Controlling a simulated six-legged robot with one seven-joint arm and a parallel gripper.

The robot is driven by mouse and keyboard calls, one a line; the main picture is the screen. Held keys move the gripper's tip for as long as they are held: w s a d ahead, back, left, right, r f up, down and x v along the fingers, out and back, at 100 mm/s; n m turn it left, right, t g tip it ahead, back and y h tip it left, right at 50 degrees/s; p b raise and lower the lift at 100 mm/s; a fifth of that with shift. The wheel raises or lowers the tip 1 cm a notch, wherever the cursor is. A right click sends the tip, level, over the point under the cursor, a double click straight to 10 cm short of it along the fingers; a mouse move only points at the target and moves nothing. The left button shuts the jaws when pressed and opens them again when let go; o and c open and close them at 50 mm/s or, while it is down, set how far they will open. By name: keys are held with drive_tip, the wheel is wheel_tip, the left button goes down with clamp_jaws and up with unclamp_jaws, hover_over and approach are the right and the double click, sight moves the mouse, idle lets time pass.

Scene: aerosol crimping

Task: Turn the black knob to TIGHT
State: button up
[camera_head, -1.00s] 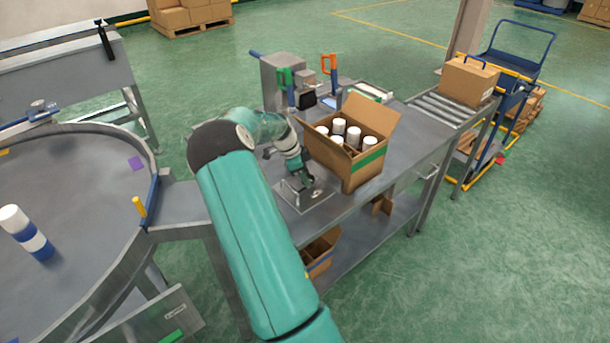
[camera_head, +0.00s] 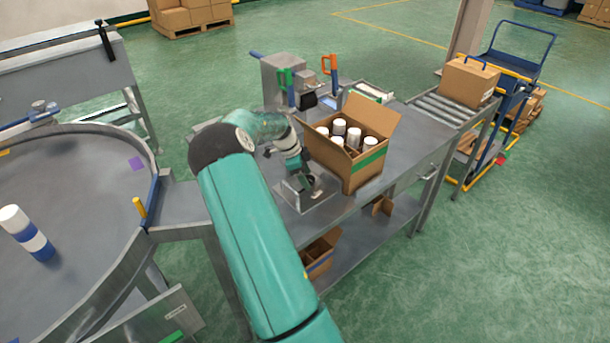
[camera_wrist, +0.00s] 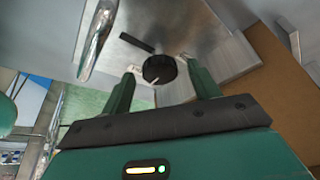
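The black knob (camera_wrist: 159,69) shows in the wrist view on a metal plate, just beyond and between my fingertips. A small pale pointer mark lies on its near edge; its label is too small to read. My gripper (camera_wrist: 161,84) has two green fingers spread apart, one on each side of the knob, with gaps between them and it. In the head view my gripper (camera_head: 304,184) is low over the bench plate, left of the open carton. The knob is too small to make out clearly there.
A dark slot (camera_wrist: 136,43) and a shiny metal handle (camera_wrist: 99,38) are near the knob. An open carton (camera_head: 362,168) of white-capped cans stands close on the right. A round table (camera_head: 80,190) is at left.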

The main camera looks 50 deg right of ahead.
drive_tip(key=shift+r, duration=0.1)
drive_tip(key=v, duration=1.3)
drive_tip(key=shift+w+r, duration=0.15)
drive_tip(key=shift+r, duration=0.1)
